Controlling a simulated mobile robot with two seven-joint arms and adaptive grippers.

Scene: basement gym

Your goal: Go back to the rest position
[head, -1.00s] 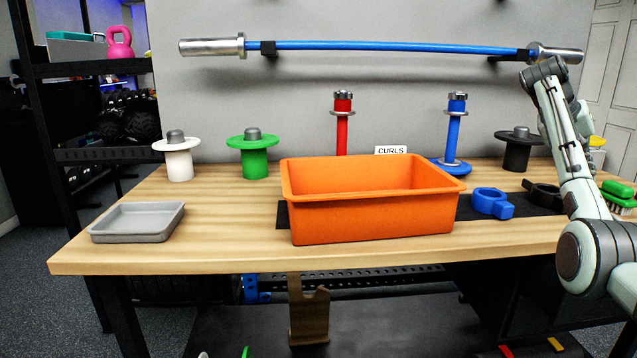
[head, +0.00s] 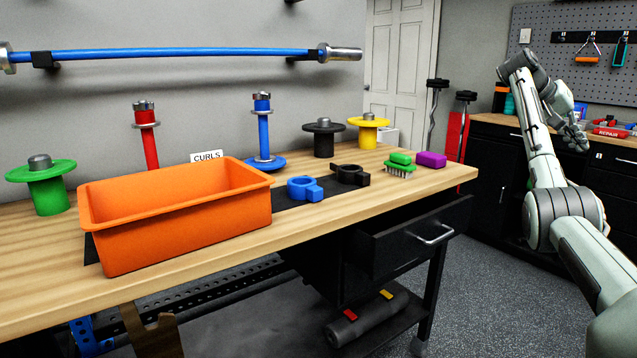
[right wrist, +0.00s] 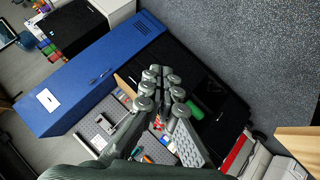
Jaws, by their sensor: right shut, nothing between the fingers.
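My right gripper (head: 574,136) is raised at the right of the head view, off the bench's right end and in front of the far black cabinets. In the right wrist view its fingers (right wrist: 160,97) are close together with nothing between them. My left gripper does not show in either view. The wooden workbench (head: 330,217) fills the left and middle of the head view, and no gripper touches it.
An orange bin (head: 175,235), a blue collar (head: 304,189), a black collar (head: 350,175), a green brush (head: 400,164) and a purple block (head: 431,159) sit on the bench. A drawer (head: 415,240) stands partly out below. Speckled floor (head: 500,300) is clear right of the bench.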

